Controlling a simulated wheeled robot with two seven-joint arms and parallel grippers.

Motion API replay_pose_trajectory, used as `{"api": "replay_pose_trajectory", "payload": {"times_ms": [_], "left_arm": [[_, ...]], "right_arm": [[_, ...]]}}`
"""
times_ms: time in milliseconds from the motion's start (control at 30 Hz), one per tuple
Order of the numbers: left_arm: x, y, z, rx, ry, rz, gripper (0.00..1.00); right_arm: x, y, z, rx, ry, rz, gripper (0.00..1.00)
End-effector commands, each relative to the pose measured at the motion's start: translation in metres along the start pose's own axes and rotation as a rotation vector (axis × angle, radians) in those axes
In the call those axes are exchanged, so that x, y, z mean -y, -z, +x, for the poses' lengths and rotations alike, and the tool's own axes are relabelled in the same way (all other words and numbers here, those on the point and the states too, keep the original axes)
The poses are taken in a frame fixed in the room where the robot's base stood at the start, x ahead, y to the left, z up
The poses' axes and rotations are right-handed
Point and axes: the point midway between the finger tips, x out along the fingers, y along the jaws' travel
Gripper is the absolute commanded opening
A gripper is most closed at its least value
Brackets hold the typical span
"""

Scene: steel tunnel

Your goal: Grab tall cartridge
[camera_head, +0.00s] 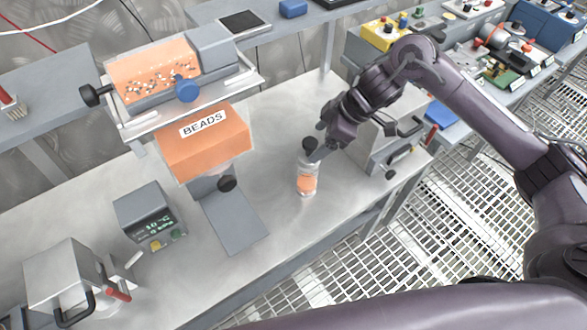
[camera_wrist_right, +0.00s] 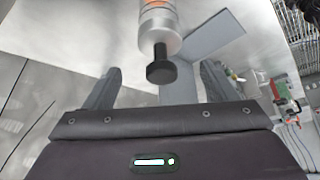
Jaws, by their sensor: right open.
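The tall cartridge (camera_head: 307,180) stands upright on the steel bench, a clear cylinder with an orange band and a dark cap. My right gripper (camera_head: 321,149) is at its top, coming from the upper right. In the right wrist view, the cartridge (camera_wrist_right: 159,28) reaches down from the top edge, its black cap (camera_wrist_right: 160,69) in the gap between the two open fingers. Neither finger visibly touches it there. How deep the cap sits between the fingers is unclear. My left gripper is not in view.
An orange BEADS dispenser (camera_head: 205,146) stands left of the cartridge, with a grey plate (camera_head: 235,222) at its foot. A small display box (camera_head: 148,215) is farther left. A grey box with a handle (camera_head: 378,140) stands right of the cartridge. The bench in front is clear.

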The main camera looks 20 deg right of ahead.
Motion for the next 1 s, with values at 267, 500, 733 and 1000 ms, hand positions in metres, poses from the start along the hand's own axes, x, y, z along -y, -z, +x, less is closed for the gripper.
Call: {"api": "replay_pose_trajectory", "payload": {"times_ms": [267,500,733,1000], "left_arm": [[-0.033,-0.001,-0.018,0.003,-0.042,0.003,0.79],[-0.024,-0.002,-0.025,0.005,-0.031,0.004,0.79],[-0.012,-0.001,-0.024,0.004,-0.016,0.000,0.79],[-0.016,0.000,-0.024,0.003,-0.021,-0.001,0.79]], "right_arm": [[0.003,0.001,0.034,0.000,0.004,0.002,0.79],[0.002,0.000,0.065,-0.001,0.000,-0.001,0.79],[0.001,-0.001,0.068,-0.002,-0.002,-0.002,0.79],[0.001,-0.001,0.068,-0.002,-0.002,-0.002,0.47]]}}
